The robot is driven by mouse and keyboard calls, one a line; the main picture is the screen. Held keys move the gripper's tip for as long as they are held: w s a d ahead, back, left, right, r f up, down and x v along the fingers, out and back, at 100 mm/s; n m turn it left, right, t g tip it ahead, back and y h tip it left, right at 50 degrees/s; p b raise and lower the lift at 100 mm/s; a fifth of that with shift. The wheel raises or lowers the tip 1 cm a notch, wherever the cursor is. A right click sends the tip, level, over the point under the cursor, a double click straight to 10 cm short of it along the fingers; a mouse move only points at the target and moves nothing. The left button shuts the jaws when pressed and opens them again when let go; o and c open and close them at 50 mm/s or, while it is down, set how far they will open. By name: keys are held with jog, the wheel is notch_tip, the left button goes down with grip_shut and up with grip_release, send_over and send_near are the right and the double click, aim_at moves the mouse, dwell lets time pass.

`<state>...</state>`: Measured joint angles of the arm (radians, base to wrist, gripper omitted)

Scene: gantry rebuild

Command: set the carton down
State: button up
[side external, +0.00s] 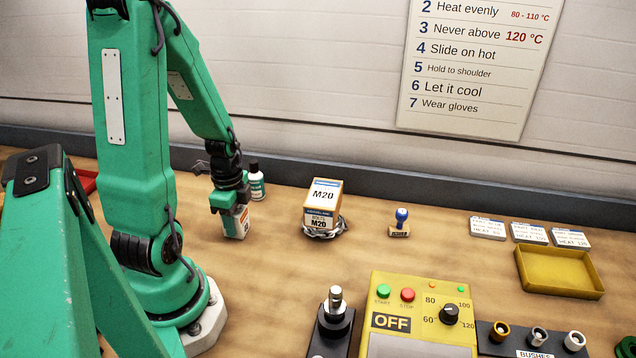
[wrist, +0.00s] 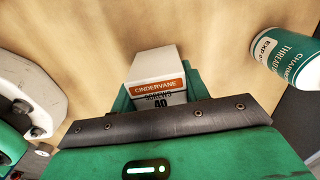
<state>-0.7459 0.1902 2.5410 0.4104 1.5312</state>
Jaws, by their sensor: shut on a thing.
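A small white carton (side external: 236,224) with an orange band hangs in my gripper (side external: 229,202), slightly tilted, close over the wooden bench. I cannot tell whether its lower edge touches the bench. In the wrist view, the carton (wrist: 158,62) shows its pale top and an orange strip reading "CINDERVANE", held between the green jaws. Its lower part is hidden behind the dark bar of the gripper. My gripper is shut on it.
A green-and-white bottle (side external: 256,182) stands just behind my gripper. An M20 box (side external: 322,204) sits on a dark and silver heap to the right. Bench between carton and M20 box is clear.

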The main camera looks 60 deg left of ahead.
jog(key=shift+f, duration=0.15)
jog(key=o, duration=1.1)
jog(key=shift+c, duration=0.2)
jog(key=shift+r, duration=6.2)
jog(key=shift+w, duration=0.1)
jog(key=w+d+r+n+t, duration=0.1)
jog(key=d+r+n, duration=0.3)
jog(key=d, duration=0.4)
jog(key=w+d+r+n+t, duration=0.2)
jog(key=d+r+n+t, duration=0.2)
jog(key=d+r, duration=0.3)
jog(key=shift+w+d+n+t, duration=0.3)
jog(key=shift+d+n, duration=0.2)
jog(key=shift+d, duration=0.7)
